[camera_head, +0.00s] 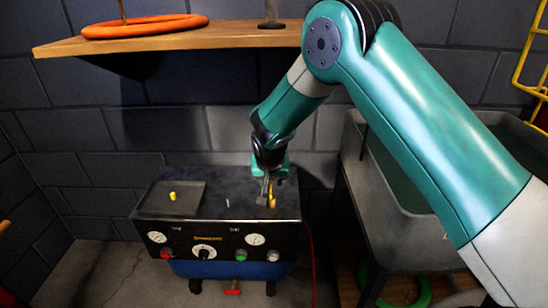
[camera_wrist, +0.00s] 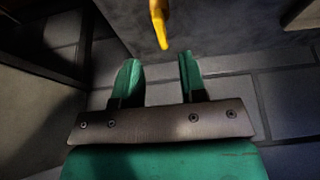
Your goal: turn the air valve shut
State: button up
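A grey control unit (camera_head: 225,207) with gauges and knobs on its front stands low against the wall. A small yellow handle (camera_head: 272,199), which looks like the air valve's lever, stands at the right of its top. It also shows at the top of the wrist view (camera_wrist: 159,24), its tip pointing between my fingers. My gripper (camera_head: 265,187) is just above and beside this handle. In the wrist view my gripper (camera_wrist: 159,62) is open, with a clear gap between its two green fingers and nothing held. The handle's base is hidden.
A small yellow piece (camera_head: 172,196) is in a shallow tray on the unit's left. A red handle (camera_head: 232,291) sits below the front. A wooden shelf (camera_head: 190,39) with an orange ring hangs above. A grey basin (camera_head: 400,194) stands at the right.

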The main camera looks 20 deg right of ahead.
jog(key=p+v, duration=0.1)
jog(key=v, duration=1)
jog(key=shift+r, duration=0.4)
jog(key=shift+s, duration=0.1)
jog(key=s+a+r+n+g+y, duration=0.1)
jog(key=s+r+n+g+y, duration=0.35)
jog(key=s, duration=1.25)
jog(key=s+a+r+n+y, duration=0.1)
jog(key=s+r+n, duration=0.65)
jog(key=s, duration=0.85)
notch_tip(320, 180, up, 19)
jog(key=m+p, duration=0.1)
jog(key=p, duration=1.6)
jog(key=shift+w+f+m+p, duration=0.2)
jog(key=shift+w+m+p, duration=0.1)
jog(key=shift+p, duration=0.05)
jog(key=shift+a, duration=0.1)
